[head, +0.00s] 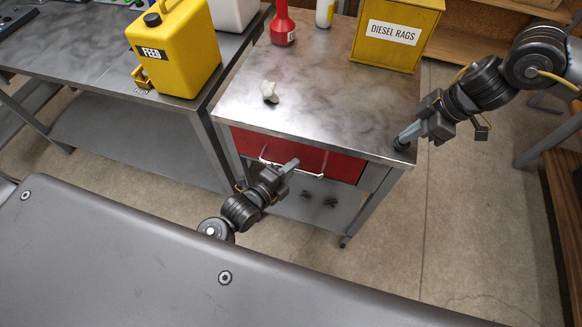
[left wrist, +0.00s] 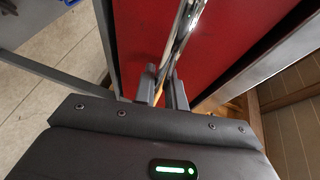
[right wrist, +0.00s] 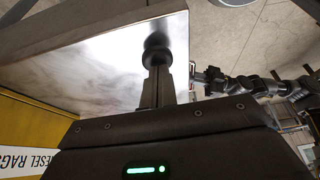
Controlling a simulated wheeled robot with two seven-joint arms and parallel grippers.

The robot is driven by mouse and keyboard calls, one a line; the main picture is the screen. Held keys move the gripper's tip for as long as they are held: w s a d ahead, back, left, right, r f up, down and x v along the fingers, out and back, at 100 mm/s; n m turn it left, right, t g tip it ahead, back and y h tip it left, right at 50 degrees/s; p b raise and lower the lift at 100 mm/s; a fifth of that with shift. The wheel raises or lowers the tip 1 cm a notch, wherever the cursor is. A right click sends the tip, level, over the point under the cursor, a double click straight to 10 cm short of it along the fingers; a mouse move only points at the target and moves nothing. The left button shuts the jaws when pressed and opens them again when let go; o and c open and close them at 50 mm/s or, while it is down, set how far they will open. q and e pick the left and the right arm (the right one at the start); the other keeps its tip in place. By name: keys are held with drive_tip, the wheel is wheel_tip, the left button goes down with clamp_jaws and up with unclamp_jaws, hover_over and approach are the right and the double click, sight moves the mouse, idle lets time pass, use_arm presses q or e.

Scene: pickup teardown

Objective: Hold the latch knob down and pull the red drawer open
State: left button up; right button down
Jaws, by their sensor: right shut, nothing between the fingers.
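The red drawer (head: 342,167) sits under the metal top of a wheeled cart, its front looking close to flush with the frame. Its chrome bar handle (head: 310,173) runs across the front and also shows in the left wrist view (left wrist: 182,35). My left gripper (head: 291,164) is at the handle; its fingers (left wrist: 164,90) lie on either side of the bar and look closed on it. The dark latch knob (head: 401,144) is at the cart top's near right corner. My right gripper (head: 405,138) is shut and empty, its fingertips at the knob (right wrist: 157,47), seemingly touching it.
A bench with a yellow feed can (head: 185,50) stands close on the left. Floor is open at the right.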

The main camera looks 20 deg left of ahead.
use_arm(q)
clamp_jaws()
use_arm(e)
drive_tip(key=shift+f, duration=0.1)
use_arm(q)
drive_tip(key=s, duration=0.8)
drive_tip(key=shift+s, duration=0.25)
drive_tip(key=o, duration=0.6)
unclamp_jaws()
drive_tip(key=v, duration=1.2)
